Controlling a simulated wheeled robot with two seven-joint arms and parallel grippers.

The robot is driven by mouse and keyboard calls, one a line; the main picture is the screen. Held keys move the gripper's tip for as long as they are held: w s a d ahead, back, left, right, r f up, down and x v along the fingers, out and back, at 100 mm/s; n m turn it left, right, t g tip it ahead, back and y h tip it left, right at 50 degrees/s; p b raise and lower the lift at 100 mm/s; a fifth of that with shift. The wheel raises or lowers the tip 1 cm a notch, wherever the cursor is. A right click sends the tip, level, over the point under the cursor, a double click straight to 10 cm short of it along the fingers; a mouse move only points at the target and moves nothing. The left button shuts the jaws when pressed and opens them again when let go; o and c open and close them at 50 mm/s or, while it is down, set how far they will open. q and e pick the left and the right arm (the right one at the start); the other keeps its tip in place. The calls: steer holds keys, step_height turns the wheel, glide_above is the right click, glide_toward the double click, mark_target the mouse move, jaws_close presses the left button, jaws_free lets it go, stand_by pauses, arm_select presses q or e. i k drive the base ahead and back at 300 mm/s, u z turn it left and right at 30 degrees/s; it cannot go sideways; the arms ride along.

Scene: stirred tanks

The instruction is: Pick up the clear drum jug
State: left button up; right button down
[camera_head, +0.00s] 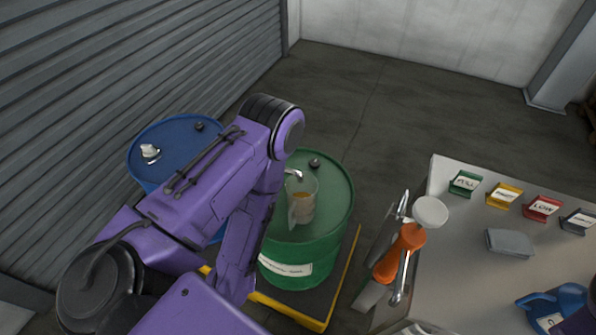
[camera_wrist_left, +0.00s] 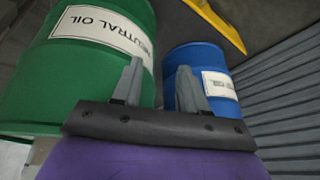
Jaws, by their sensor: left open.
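The clear drum jug (camera_head: 302,207) stands upright on the lid of the green drum (camera_head: 318,240), with amber liquid inside. My purple left arm crosses just left of it in the head view, close to its left side. My left gripper (camera_wrist_left: 160,67) is open and empty in the left wrist view, with its fingers apart in front of the gap between the green drum (camera_wrist_left: 80,75) and the blue drum (camera_wrist_left: 205,62). The jug does not show in that view. In the head view the left fingers are hidden behind my arm. My right gripper is not seen.
The blue drum (camera_head: 170,145) stands behind my arm. A yellow-edged platform (camera_head: 290,312) lies under the green drum. The grey table (camera_head: 450,235) at right holds coloured label cards and a blue jug (camera_head: 556,308). An orange-handled tool (camera_head: 398,255) is at its left edge. Open floor lies behind.

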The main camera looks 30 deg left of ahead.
mark_target(302, 199)
steer(key=k, duration=0.3)
steer(key=u, duration=0.75)
